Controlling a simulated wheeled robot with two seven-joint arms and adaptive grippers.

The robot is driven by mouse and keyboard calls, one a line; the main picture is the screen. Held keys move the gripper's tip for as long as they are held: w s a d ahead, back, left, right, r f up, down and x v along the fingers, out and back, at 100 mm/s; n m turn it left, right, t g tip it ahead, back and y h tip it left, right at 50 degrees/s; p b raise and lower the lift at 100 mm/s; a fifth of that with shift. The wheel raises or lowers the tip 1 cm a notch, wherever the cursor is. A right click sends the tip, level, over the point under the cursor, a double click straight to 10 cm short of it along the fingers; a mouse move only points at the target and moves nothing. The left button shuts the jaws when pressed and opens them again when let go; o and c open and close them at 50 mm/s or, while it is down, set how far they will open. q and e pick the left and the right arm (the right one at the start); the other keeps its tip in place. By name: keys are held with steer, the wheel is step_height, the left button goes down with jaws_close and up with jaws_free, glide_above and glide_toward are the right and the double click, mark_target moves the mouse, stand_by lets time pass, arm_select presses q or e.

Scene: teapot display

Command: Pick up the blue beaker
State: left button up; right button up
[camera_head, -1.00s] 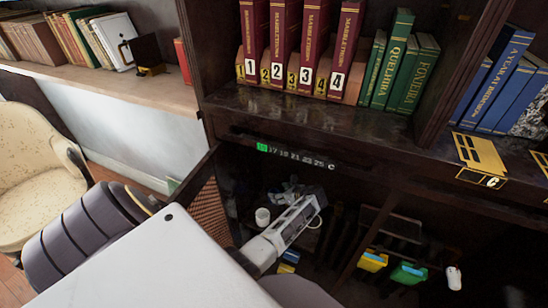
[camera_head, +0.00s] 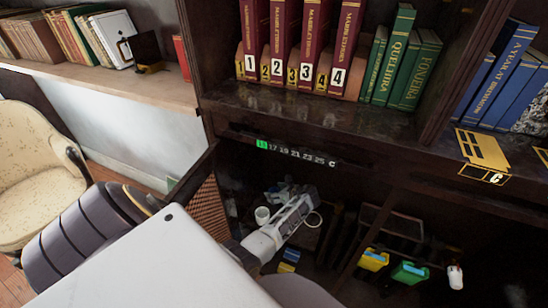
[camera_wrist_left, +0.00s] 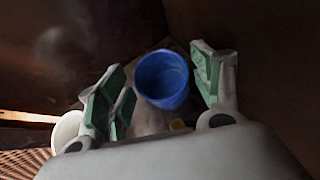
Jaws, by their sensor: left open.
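The blue beaker (camera_wrist_left: 162,80) shows in the left wrist view, its open round mouth towards the camera. It lies between the two green-padded fingers of my left gripper (camera_wrist_left: 155,72), which are spread apart with a visible gap on each side. I cannot tell how deep between the pads it is. In the head view my left gripper (camera_head: 282,192) reaches into the dark lower cabinet. I cannot make out the beaker there; the gripper and arm may hide it. My right gripper is not in view.
A white cup (camera_head: 262,215) stands close to my left gripper and also shows in the wrist view (camera_wrist_left: 66,131). An open cabinet door (camera_head: 205,185) is at the left. Yellow (camera_head: 372,261) and green (camera_head: 409,273) items are at the right. A shelf of books (camera_head: 300,45) is above.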

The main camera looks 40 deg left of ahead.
arm_select(q)
steer(key=shift+x, duration=0.95)
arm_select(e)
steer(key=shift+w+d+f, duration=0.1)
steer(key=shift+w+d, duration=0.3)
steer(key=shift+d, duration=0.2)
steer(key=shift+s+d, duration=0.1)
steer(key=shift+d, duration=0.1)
arm_select(q)
steer(key=c, duration=0.9)
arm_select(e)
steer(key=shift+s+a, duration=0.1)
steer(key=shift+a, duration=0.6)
